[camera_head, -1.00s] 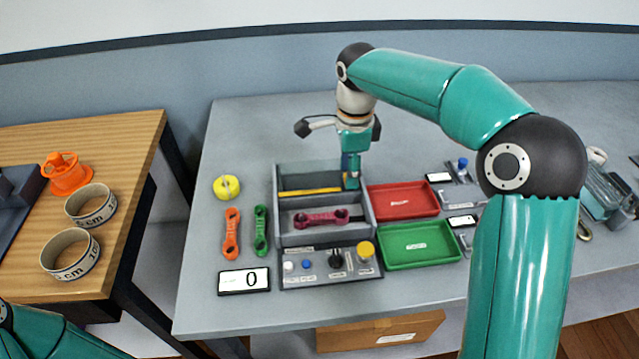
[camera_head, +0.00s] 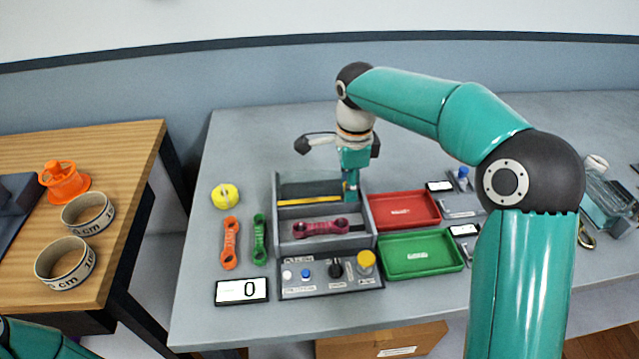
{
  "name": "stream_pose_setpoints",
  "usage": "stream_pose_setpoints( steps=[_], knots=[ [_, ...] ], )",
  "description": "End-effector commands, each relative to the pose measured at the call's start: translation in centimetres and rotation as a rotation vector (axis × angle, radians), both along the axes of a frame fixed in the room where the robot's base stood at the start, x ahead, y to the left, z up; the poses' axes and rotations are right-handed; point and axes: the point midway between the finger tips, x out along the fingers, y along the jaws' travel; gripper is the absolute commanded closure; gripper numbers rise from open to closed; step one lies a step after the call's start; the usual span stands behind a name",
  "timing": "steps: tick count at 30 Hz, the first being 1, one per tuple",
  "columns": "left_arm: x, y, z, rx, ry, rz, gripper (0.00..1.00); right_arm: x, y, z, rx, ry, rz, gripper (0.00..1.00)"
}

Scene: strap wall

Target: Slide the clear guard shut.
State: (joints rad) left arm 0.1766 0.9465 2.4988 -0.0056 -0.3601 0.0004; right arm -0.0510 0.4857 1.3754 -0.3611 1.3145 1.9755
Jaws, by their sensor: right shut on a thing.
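A grey test fixture (camera_head: 370,215) with low side walls stands on the bench. Its clear guard (camera_head: 310,201) is hard to make out; a yellow bar marks its edge across the rear half of the fixture. A dark red link (camera_head: 320,228) lies in the front bay, in front of the bar. My right gripper (camera_head: 351,196) points down at the bar's right end and is shut on the guard there; the fingertips are small and the exact grip is hard to see. My left gripper is out of view.
A control panel (camera_head: 318,285) with knobs and buttons fronts the fixture, beside a display (camera_head: 242,291) reading 0. Red (camera_head: 401,211) and green (camera_head: 420,255) trays are at right. Orange (camera_head: 230,243) and green (camera_head: 259,239) links and yellow tape (camera_head: 225,196) are at left.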

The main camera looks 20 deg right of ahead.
Motion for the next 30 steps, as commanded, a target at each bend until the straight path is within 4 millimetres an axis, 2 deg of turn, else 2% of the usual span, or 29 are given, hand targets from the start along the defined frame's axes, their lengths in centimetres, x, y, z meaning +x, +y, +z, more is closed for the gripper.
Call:
stream_pose_setpoints(
  steps=[1,13,30],
  knots=[
    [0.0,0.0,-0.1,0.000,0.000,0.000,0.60,-0.1,0.0,-0.5,-0.001,0.008,0.001,0.87],
    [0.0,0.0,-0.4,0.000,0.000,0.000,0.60,-0.3,0.1,-0.7,-0.002,0.010,0.002,0.87],
    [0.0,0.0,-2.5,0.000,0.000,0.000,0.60,-3.1,0.8,-0.8,-0.002,0.013,0.004,0.87]
  ],
)
